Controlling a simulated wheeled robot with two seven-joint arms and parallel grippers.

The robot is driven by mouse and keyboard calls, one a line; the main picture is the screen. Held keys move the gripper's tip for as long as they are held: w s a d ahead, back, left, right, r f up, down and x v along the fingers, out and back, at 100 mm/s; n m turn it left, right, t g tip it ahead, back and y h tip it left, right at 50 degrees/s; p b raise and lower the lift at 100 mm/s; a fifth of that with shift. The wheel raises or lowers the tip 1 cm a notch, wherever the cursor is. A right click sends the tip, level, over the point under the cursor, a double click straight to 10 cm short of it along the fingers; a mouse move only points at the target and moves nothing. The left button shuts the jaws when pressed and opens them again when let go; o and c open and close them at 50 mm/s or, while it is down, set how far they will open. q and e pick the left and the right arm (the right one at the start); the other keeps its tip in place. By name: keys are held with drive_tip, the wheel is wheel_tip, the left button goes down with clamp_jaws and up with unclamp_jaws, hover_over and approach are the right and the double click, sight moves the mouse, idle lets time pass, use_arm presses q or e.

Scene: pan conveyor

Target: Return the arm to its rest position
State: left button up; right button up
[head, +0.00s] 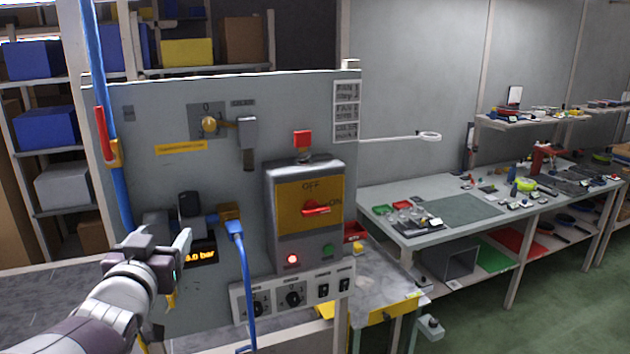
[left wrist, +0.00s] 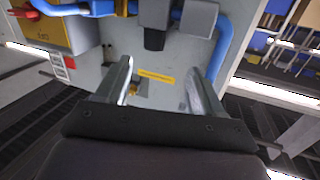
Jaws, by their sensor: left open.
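My left gripper (head: 182,248) is in the lower left of the head view, in front of the grey panel (head: 160,105). It partly covers the pressure display (head: 201,257) and the dark fittings beside it. In the left wrist view the two metal fingers of my left gripper (left wrist: 162,82) stand apart. No object is held between them. The panel face with a small yellow label (left wrist: 156,77) shows beyond the gap. Whether the fingers touch the panel I cannot tell. My right gripper is in neither view.
The panel carries a switch box (head: 307,235) with a red handle, a lit red lamp (head: 292,259) and a blue hose (head: 245,275). A vertical blue pipe (head: 104,130) runs left. A workbench (head: 390,197) with tools stands right; green floor (head: 570,310) is clear before it.

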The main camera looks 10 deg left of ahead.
use_arm(q)
drive_tip(key=s+d+f+n+g+h, duration=0.1)
drive_tip(key=s+f+g, duration=0.3)
drive_tip(key=f, duration=0.6)
drive_tip(key=s+d+f+g, duration=0.1)
drive_tip(key=s+f+g, duration=0.1)
drive_tip(key=f+g, duration=0.5)
drive_tip(key=s+d+f+m+g+h, duration=0.3)
drive_tip(key=s+d+f, duration=0.5)
drive_tip(key=d+f, duration=0.5)
drive_tip(key=shift+s+f+g+b, duration=0.2)
drive_tip(key=shift+g+b, duration=0.15)
drive_tip(key=shift+g, duration=0.35)
